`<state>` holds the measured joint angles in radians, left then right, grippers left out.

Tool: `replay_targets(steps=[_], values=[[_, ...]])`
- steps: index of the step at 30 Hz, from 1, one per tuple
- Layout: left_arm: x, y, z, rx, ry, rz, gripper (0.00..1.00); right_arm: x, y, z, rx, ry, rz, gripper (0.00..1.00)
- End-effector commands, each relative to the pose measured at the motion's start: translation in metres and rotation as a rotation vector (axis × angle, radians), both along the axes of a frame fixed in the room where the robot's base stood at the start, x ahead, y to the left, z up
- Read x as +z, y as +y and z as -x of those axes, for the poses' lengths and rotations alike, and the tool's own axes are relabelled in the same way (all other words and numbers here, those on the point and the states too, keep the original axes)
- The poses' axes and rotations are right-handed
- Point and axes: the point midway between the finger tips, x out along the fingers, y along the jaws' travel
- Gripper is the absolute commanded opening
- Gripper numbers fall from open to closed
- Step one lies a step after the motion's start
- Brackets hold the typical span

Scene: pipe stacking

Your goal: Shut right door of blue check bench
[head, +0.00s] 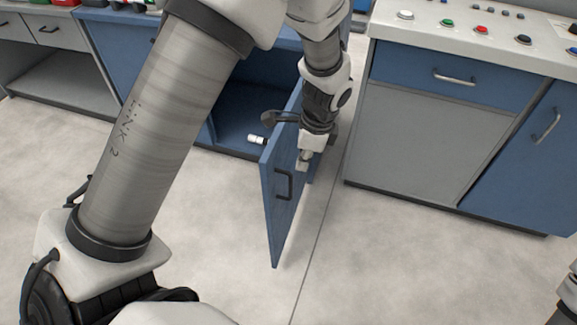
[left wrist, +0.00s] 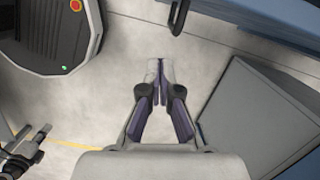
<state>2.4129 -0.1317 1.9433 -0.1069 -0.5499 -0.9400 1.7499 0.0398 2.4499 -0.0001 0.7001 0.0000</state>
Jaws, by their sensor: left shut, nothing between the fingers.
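The blue bench (head: 115,48) stands at the back, partly hidden by my left arm. Its right door (head: 277,222) stands wide open, swung out toward me. Its outer face, with a dark handle (head: 284,184), faces right. My left gripper (head: 303,164) is shut and empty, pointing down by the outer face near the hinge side; I cannot tell whether it touches. In the left wrist view its fingertips (left wrist: 160,88) are together over bare floor. A blue panel with a dark handle (left wrist: 179,16) lies above them. Part of my right arm (head: 568,290) shows at the lower right edge; its jaw state is unclear.
A small white item (head: 257,140) lies in the open compartment. A grey and blue cabinet (head: 410,130) with buttons on top stands to the right, across a narrow gap. Another bench (head: 50,75) is at the far left. The floor before the door is clear.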

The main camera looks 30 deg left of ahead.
Motion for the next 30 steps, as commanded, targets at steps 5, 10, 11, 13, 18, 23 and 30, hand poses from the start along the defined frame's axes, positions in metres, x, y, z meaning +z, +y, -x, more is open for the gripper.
replay_targets(steps=[5, 10, 11, 13, 18, 23, 30], values=[[0.047, 0.000, -0.019, -0.153, 0.018, -0.054, 0.00, -0.025, 0.000, 0.000, 0.000, 0.000, 0.000, 0.00], [0.052, 0.002, -0.018, -0.184, 0.037, -0.064, 0.00, -0.027, 0.000, 0.000, 0.000, 0.000, 0.000, 0.00], [0.048, 0.003, -0.018, -0.183, 0.036, -0.063, 0.00, -0.028, 0.000, 0.000, 0.000, 0.000, 0.000, 0.00], [0.037, 0.006, -0.017, -0.183, 0.038, -0.063, 0.00, -0.031, 0.000, 0.000, 0.000, 0.000, 0.000, 0.00], [0.000, 0.014, -0.014, -0.181, 0.038, -0.062, 0.00, -0.042, 0.000, 0.000, 0.000, 0.000, 0.000, 0.00], [-0.035, 0.022, -0.012, -0.181, 0.037, -0.063, 0.00, -0.052, 0.000, 0.000, 0.000, 0.000, 0.000, 0.00], [-0.039, 0.055, -0.003, -0.180, 0.033, -0.060, 0.00, -0.060, 0.000, 0.000, 0.000, 0.000, 0.000, 0.00]])
